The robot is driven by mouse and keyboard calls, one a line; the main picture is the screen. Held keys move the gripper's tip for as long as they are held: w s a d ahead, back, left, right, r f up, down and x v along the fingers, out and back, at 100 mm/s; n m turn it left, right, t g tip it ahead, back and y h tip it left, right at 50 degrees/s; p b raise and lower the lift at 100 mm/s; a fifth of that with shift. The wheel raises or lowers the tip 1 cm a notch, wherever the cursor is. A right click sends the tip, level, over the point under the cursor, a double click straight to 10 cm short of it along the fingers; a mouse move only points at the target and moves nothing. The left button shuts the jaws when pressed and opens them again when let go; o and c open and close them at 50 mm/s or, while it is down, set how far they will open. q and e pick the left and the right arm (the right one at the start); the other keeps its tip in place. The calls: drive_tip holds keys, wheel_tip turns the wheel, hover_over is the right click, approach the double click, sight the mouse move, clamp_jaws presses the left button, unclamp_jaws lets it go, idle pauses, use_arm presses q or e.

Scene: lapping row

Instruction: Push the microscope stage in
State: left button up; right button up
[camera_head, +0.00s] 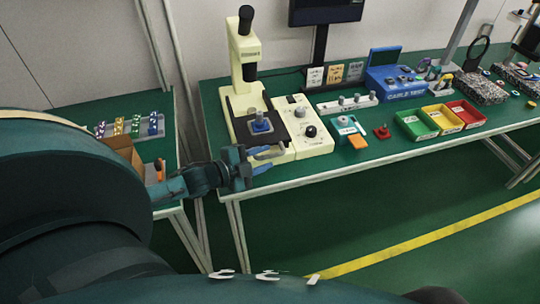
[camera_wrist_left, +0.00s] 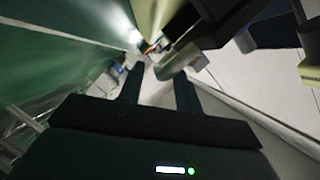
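The cream microscope (camera_head: 247,68) stands upright at the left end of the green bench. Its dark stage (camera_head: 242,106) lies low on the base, with a blue-and-grey piece (camera_head: 261,124) on it. My left gripper (camera_head: 274,158) is at the bench's front edge, just in front of the microscope base and below the stage. Its two fingers are apart in the left wrist view (camera_wrist_left: 158,76). A grey rounded part (camera_wrist_left: 178,62) shows close to the fingertips there; I cannot tell whether they touch it. My right gripper is not in view.
A cream control box (camera_head: 312,138) with knobs sits right of the stage. Further right are an orange-and-teal device (camera_head: 346,130), a blue tester (camera_head: 397,86) and coloured bins (camera_head: 416,126). A monitor (camera_head: 325,10) stands behind. A lower side bench (camera_head: 125,108) is at left.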

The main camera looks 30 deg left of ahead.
use_arm(q)
drive_tip(key=shift+x, duration=1.4)
drive_tip(key=shift+c, duration=0.5)
clamp_jaws()
